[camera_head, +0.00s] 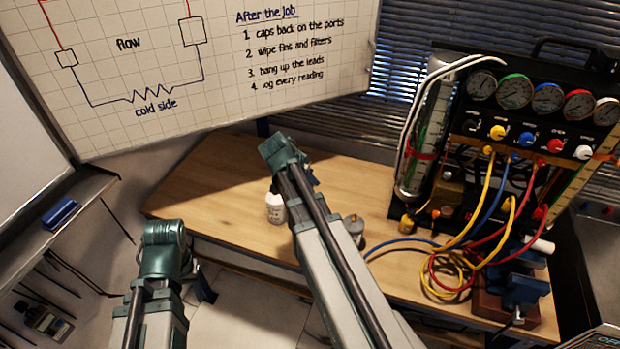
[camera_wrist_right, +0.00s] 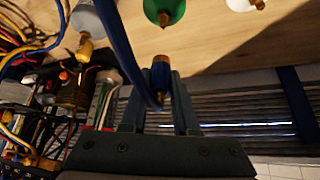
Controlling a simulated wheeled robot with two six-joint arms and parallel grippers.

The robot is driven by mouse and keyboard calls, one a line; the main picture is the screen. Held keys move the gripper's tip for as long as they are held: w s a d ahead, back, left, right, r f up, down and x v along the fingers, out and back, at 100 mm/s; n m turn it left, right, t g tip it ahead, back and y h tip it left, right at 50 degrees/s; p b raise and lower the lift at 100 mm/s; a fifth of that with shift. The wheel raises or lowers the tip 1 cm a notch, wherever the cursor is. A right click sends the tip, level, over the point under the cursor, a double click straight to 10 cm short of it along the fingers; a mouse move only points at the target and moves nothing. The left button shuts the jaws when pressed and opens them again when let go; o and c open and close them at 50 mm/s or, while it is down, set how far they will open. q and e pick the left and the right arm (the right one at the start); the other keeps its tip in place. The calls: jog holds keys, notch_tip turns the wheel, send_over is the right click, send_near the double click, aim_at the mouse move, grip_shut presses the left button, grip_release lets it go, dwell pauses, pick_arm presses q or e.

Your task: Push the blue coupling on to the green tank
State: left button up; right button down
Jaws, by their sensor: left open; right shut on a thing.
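The blue coupling (camera_wrist_right: 161,73) is held between the two fingers of my right gripper (camera_wrist_right: 160,95), with its blue hose (camera_wrist_right: 115,45) beside it. The green tank (camera_wrist_right: 168,10) stands on the table past the fingertips, its brass port facing the camera. The coupling is apart from that port. In the head view my right arm hides the green tank and the coupling, and the right fingers cannot be made out. My left gripper (camera_head: 165,245) is at lower left, off the table's front edge, open and empty, its fingers hardly showing.
A white bottle (camera_head: 275,208) and a grey tank (camera_head: 353,230) stand on either side of my right arm. The gauge rig (camera_head: 545,100) with coloured hoses and a vise (camera_head: 520,290) fill the table's right side. The table's left end (camera_head: 200,185) is clear.

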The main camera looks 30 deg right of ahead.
jog(key=shift+f, duration=0.2)
notch_tip(320, 180, down, 5)
jog(key=b, duration=0.5)
jog(key=shift+f+b, duration=0.2)
jog(key=shift+b, duration=0.2)
dwell(0.7)
jog(key=shift+f+b, duration=0.85)
jog(key=shift+f+b, duration=0.3)
dwell(0.4)
jog(key=shift+c, duration=1.3)
grip_release()
jog(key=shift+r, duration=0.1)
